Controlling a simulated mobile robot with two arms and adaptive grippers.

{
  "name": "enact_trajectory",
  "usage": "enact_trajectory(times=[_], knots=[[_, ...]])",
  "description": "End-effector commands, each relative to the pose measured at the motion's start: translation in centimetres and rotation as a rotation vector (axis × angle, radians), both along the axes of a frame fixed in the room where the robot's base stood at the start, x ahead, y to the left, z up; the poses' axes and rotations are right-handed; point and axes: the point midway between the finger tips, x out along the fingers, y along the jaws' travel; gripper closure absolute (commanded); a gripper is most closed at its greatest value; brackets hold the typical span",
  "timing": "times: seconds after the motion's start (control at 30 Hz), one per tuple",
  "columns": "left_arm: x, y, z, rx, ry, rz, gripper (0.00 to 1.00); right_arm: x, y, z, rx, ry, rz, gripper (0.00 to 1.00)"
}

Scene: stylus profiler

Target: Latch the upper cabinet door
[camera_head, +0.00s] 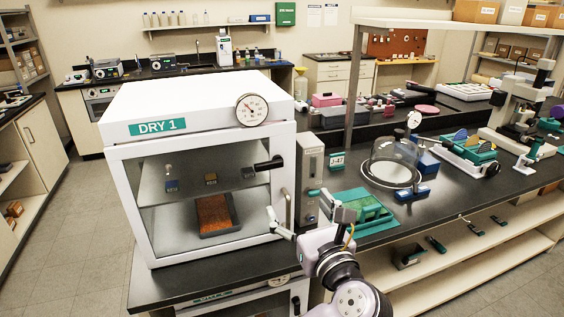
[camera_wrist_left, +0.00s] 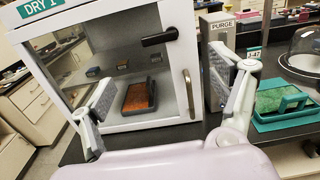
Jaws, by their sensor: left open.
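The upper cabinet (camera_head: 195,100), labelled DRY 1, stands on a black counter. Its glass-fronted door (camera_head: 150,255) lies against or very near the front; I cannot tell if it is fully flush. A black latch lever (camera_head: 268,163) sits at the door's right side, roughly horizontal; it also shows in the left wrist view (camera_wrist_left: 160,37). Below it is a vertical metal bar handle (camera_head: 289,210), also in the left wrist view (camera_wrist_left: 188,93). My left gripper (camera_head: 308,213) is open and empty, in front of the door's lower right, apart from lever and handle. My right gripper is out of view.
A grey PURGE unit (camera_head: 310,180) stands close to the cabinet's right. Beside it are a green tray (camera_head: 362,208) and a glass dome (camera_head: 395,160). Inside the cabinet are small blocks and an orange-filled tray (camera_head: 215,215). A lower cabinet (camera_head: 235,305) is beneath the counter.

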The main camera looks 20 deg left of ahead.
Motion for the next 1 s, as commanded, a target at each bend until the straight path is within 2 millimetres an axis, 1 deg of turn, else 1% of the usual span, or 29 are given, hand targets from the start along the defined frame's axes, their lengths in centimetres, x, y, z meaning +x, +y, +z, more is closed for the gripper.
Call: enact_trajectory(times=[0.27, 0.37, 0.6, 0.8, 1.0], knots=[[4.4, 3.1, 0.2, 0.002, 0.002, 0.005, 0.18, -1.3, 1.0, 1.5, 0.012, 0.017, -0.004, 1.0], [6.3, 4.3, 0.2, 0.002, 0.002, 0.004, 0.18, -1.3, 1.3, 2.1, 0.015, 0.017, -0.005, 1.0], [10.5, 7.2, 0.2, 0.003, 0.003, 0.003, 0.18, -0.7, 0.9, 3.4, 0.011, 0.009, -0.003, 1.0], [12.9, 8.8, 0.0, 0.0, 0.001, 0.002, 0.18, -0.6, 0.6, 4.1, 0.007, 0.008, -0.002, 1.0], [13.9, 9.4, -0.1, -0.002, 0.002, 0.0, 0.18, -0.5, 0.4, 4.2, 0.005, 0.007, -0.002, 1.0]])
